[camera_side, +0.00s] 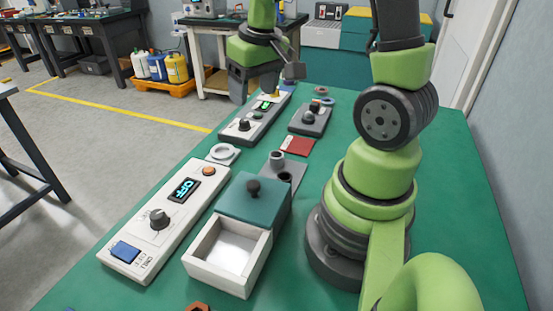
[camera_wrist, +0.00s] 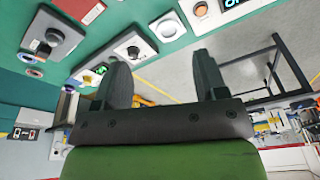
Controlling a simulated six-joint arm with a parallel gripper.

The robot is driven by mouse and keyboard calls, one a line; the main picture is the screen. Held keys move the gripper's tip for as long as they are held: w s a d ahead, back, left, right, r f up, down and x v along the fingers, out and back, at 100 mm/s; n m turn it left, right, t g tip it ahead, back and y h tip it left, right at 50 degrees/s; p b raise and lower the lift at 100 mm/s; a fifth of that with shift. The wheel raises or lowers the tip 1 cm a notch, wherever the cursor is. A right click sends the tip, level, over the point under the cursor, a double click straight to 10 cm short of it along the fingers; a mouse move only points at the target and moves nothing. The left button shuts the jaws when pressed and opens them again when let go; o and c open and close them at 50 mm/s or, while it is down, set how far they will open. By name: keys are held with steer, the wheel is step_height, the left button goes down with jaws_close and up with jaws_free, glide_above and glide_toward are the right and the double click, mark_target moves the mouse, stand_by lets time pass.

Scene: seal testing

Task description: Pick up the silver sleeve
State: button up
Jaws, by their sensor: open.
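A small grey, silver-looking sleeve (camera_side: 277,160) stands upright at the back end of a grey block in the side view. A dark round hole or second cylinder shows just in front of it on the same block. I cannot make out the sleeve in the wrist view. My gripper (camera_side: 256,88) hangs above the far part of the green table, behind the sleeve and well apart from it. In the wrist view my gripper (camera_wrist: 162,78) shows two dark fingers spread wide with nothing between them.
A white box (camera_side: 228,262) with a green knobbed lid (camera_side: 253,200) stands in front of the block. A long white control unit (camera_side: 165,220) reading OFF lies to its left.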

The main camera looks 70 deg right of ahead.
steer(key=s+d+f+g, duration=0.1)
steer(key=d+f+g, duration=0.1)
steer(key=d+f, duration=0.5)
glide_above(276, 155)
steer(key=a, duration=0.1)
steer(key=shift+y, duration=0.3)
step_height(276, 155, down, 6)
steer(key=shift+a+f, duration=0.1)
steer(key=shift+s+f, duration=0.15)
steer(key=shift+f, duration=1.35)
steer(key=shift+s+f, duration=0.15)
steer(key=shift+f, duration=1.35)
steer(key=shift+c, duration=0.3)
steer(key=c, duration=1)
